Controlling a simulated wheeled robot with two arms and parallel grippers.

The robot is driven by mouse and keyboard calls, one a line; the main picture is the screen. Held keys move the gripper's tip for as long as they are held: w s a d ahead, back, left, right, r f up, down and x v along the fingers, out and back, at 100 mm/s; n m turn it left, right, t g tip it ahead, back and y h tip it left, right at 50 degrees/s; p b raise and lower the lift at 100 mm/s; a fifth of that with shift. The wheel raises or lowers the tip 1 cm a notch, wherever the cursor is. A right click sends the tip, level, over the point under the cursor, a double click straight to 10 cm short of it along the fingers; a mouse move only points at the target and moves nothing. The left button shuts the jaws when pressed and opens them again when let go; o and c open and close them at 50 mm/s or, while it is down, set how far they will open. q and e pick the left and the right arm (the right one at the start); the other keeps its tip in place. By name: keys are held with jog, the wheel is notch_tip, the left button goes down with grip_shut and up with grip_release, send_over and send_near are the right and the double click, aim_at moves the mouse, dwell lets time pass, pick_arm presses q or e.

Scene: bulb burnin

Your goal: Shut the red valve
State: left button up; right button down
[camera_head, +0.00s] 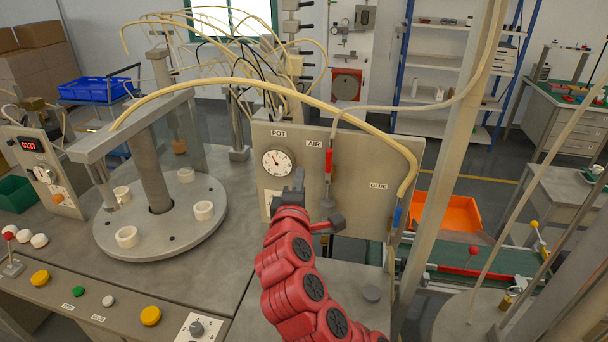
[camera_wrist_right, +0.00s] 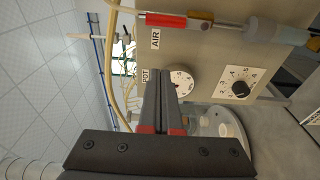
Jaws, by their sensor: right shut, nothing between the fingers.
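The red valve (camera_head: 328,162) sits on a pipe under the AIR label of the upright grey panel (camera_head: 362,165). Its red handle points up and down, in line with the pipe. In the right wrist view the red handle (camera_wrist_right: 166,20) lies along the pipe near the top edge, beside the AIR label. My right gripper (camera_head: 299,176) is shut and empty in front of the panel, left of the valve and apart from it in the picture. In the right wrist view its closed fingers (camera_wrist_right: 160,76) point towards the gauge. My left gripper is not in view.
A round gauge (camera_head: 279,162) under the POT label is left of the valve. A black knob (camera_wrist_right: 241,88) shows on the panel in the right wrist view. A yellowish hose (camera_head: 330,108) arches to the GLUE side. A round turntable (camera_head: 110,240) stands at left.

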aim_at(329, 161)
jog(key=w+p, duration=0.3)
jog(key=w, duration=0.5)
jog(key=d, duration=0.1)
jog(key=s+d+p, duration=0.1)
jog(key=d+p, duration=0.1)
jog(key=d, duration=0.1)
jog(key=shift+s, duration=0.4)
jog(key=shift+d+m+b, duration=0.25)
jog(key=shift+m+b, duration=0.15)
jog(key=shift+b, duration=0.1)
